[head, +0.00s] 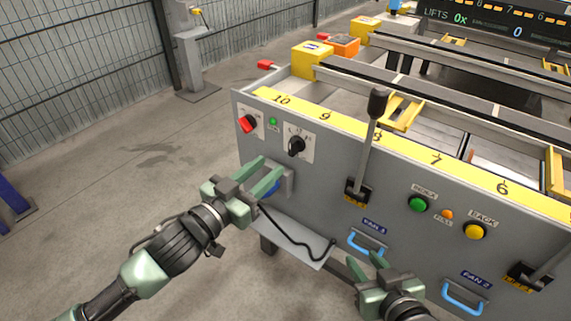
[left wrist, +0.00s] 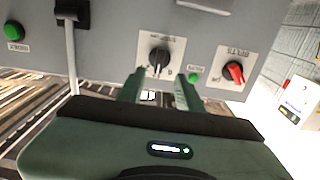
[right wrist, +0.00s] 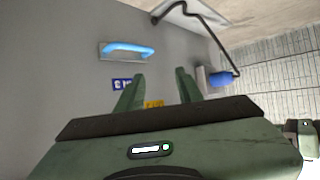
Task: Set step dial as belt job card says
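A black dial (head: 296,146) sits on a white marked plate on the grey front panel; its markings are too small to read. It also shows in the left wrist view (left wrist: 159,57), beyond the fingers. My left gripper (head: 270,174) is open and empty, just below and left of the dial, apart from it. I cannot make out a belt job card in these views.
A red switch (head: 249,124) and green lamp (head: 273,121) are left of the dial. A black-knobbed lever (head: 376,105) rises to its right. Green (head: 418,204) and yellow (head: 474,231) buttons are further right. A small shelf with a cable (head: 290,240) juts out below.

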